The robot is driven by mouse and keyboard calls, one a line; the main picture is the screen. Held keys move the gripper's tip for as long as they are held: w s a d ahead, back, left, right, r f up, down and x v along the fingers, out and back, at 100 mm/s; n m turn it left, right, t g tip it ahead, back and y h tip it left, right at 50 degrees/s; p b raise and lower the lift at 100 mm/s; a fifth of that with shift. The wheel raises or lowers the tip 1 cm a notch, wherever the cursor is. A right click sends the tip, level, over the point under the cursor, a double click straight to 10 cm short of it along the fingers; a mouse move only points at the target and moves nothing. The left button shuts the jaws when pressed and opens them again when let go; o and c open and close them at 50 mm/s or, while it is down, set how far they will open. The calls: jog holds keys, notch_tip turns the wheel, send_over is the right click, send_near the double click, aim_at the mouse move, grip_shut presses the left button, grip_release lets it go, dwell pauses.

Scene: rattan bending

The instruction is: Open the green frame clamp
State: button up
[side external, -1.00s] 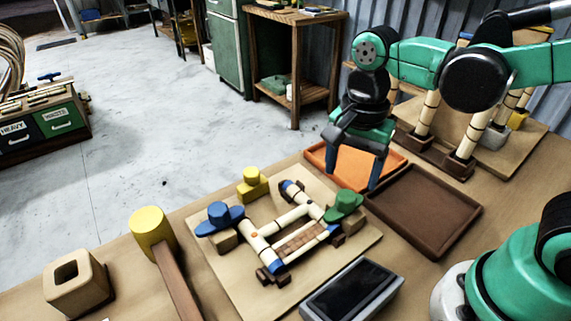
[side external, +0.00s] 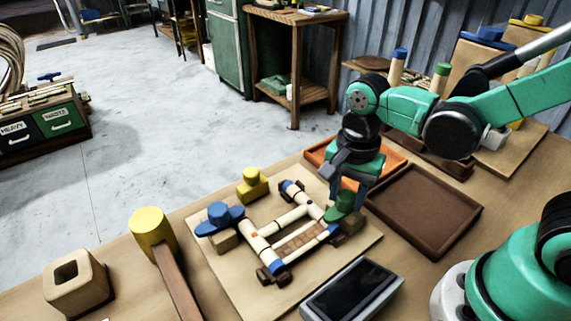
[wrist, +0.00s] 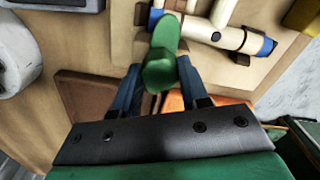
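The green frame clamp (side external: 343,203) sits at the right side of the wooden board, beside the bamboo frame (side external: 290,230). My gripper (side external: 347,195) is lowered at the clamp, with its blue fingers pointing down around it. In the wrist view the green clamp (wrist: 160,68) shows as a long green handle between my gripper's two fingers (wrist: 159,75). The fingers stand apart, one on each side, with small gaps visible; contact at the tips cannot be made out. The blue clamp (side external: 219,214) and yellow clamp (side external: 252,183) stand on the board's left and back sides.
A brown tray (side external: 425,212) and an orange tray (side external: 318,157) lie right of and behind the board. A grey box with a dark screen (side external: 350,291) is in front. A yellow-headed mallet (side external: 150,229) and a hollow wooden block (side external: 77,283) stand to the left.

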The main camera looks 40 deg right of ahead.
grip_shut()
jog(key=shift+n, duration=0.4)
jog(key=n, duration=1.2)
jog(key=shift+n, duration=2.6)
